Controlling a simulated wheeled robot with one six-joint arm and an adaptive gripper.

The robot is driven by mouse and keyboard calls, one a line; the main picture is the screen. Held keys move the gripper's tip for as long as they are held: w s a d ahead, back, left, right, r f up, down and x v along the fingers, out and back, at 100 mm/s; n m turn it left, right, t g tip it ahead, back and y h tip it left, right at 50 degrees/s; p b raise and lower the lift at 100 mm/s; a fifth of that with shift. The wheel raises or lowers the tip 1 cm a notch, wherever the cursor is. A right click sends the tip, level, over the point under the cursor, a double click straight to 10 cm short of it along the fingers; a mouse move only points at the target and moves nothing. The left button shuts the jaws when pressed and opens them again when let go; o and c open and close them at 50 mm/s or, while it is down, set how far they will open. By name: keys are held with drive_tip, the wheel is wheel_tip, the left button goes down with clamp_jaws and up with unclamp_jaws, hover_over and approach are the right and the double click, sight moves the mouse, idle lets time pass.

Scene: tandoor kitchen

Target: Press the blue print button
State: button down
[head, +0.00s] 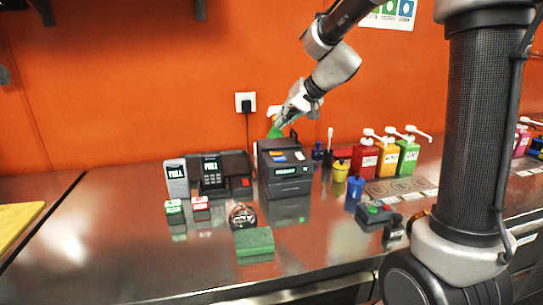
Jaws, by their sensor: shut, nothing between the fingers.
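A black label printer (287,186) stands on the steel counter, with a small lit green display on its front. Its top bears small coloured patches, one orange and one that looks like the blue button (279,158); they are too small to make out well. My gripper (281,126) is shut and empty. It points down and left above the back of the printer, apart from the button as far as I can tell. A green and white bottle (273,129) shows behind the fingers, partly hidden.
A card terminal (212,173) stands left of the printer. Red, yellow and green pump bottles (388,158) stand to the right. A yellow cup (340,171), a blue bottle (354,192) and a green sponge (254,241) are nearby. The front left counter is clear.

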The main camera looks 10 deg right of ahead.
sight(282, 158)
drive_tip(key=shift+w+r, duration=0.2)
drive_tip(key=shift+w, duration=0.15)
drive_tip(key=shift+f, duration=0.1)
drive_tip(key=shift+f, duration=4.3)
drive_tip(key=shift+f, duration=0.1)
drive_tip(key=shift+f, duration=0.3)
